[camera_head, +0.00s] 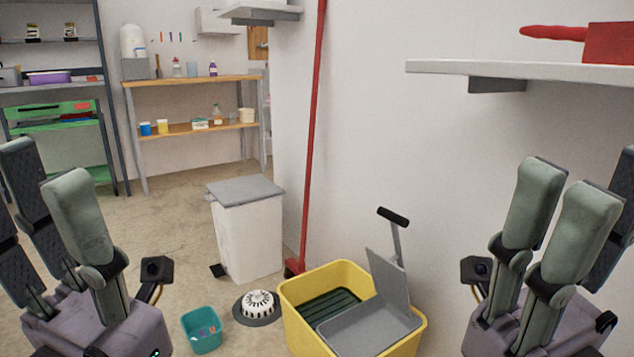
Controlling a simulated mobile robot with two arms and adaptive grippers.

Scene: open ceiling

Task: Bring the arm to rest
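My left gripper (48,185) is at the lower left, its thick grey-green fingers pointing up and spread apart, with nothing between them. My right gripper (590,195) is at the lower right in much the same pose, fingers up and apart, with no object seen between them. Part of its far finger is cut off by the right edge of the view. Both grippers are held up in the air and appear clear of the things around them.
A yellow mop bucket (300,318) with a grey wringer (385,290) stands between the grippers. Beside it are a teal bin (203,340), a round white-and-grey device (258,304) and a white lidded bin (245,235). A red pole (313,120) leans by the wall. A white shelf (480,68) juts out above the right gripper.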

